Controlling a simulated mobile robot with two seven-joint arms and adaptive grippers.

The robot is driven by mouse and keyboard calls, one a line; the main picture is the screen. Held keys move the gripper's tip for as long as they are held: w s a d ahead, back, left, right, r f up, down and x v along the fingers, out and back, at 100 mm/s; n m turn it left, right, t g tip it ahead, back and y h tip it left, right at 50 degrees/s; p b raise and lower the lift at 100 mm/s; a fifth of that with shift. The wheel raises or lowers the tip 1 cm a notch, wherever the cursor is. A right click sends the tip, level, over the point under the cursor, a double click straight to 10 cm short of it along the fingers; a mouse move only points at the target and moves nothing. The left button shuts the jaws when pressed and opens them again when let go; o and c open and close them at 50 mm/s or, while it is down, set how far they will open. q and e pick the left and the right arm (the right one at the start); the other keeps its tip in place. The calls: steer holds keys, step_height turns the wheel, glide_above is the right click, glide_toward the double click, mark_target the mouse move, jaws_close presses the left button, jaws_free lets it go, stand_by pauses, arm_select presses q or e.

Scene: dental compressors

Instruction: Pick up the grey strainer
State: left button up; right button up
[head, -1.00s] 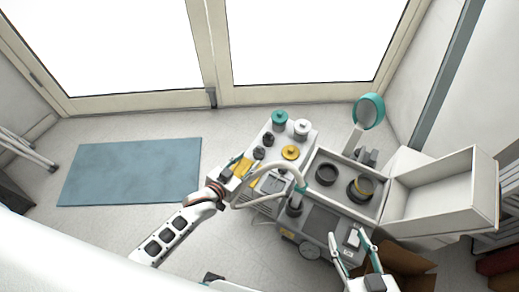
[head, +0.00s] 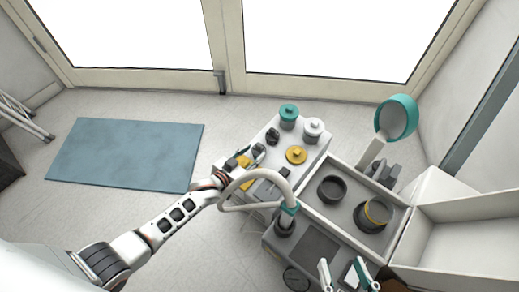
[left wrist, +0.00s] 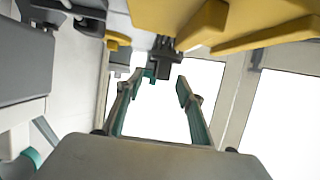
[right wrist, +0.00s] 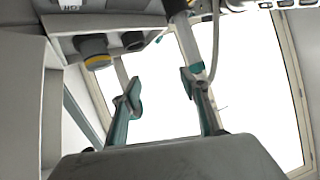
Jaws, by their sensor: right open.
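A pale grey-white knobbed piece (head: 313,129) stands on the cart top, beside a teal one (head: 288,114) and a yellow one (head: 296,155). It may be the grey strainer, but I cannot tell for certain. My left gripper (head: 240,163) is at the cart's left edge, near small black knobs (head: 272,136) and apart from the pale piece. In the left wrist view its fingers (left wrist: 160,82) are spread, with nothing clearly between them. My right gripper (head: 342,268) is open and empty at the bottom of the head view; its spread fingers show in the right wrist view (right wrist: 160,90).
An open bin (head: 345,222) holds a dark cup (head: 331,189) and a yellow-ringed dark cup (head: 374,213). A teal-rimmed round piece (head: 397,117) rises behind it. A curved pale hose (head: 275,172) arches over the cart front. A blue mat (head: 125,153) lies on the floor left.

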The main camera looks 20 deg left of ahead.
mark_target(258, 147)
arm_select(q)
steer(key=shift+w+d+f, duration=0.1)
steer(key=shift+w+f, duration=0.3)
steer(key=shift+w, duration=0.1)
steer(key=b+x, duration=0.2)
steer(key=x, duration=0.1)
steer(key=shift+w, duration=0.1)
steer(key=shift+w+f, duration=0.1)
steer(key=shift+w, duration=0.25)
steer(key=shift+w+b, duration=0.2)
steer(key=shift+b, duration=0.1)
steer(key=shift+w+r, duration=0.15)
steer(key=shift+r, duration=0.15)
arm_select(e)
steer(key=a+m, duration=0.2)
steer(key=s+a+m, duration=0.1)
steer(key=shift+s+a+f+y, duration=0.1)
steer(key=shift+a+f+y, duration=0.2)
steer(key=shift+f, duration=0.1)
arm_select(q)
steer(key=c, duration=1)
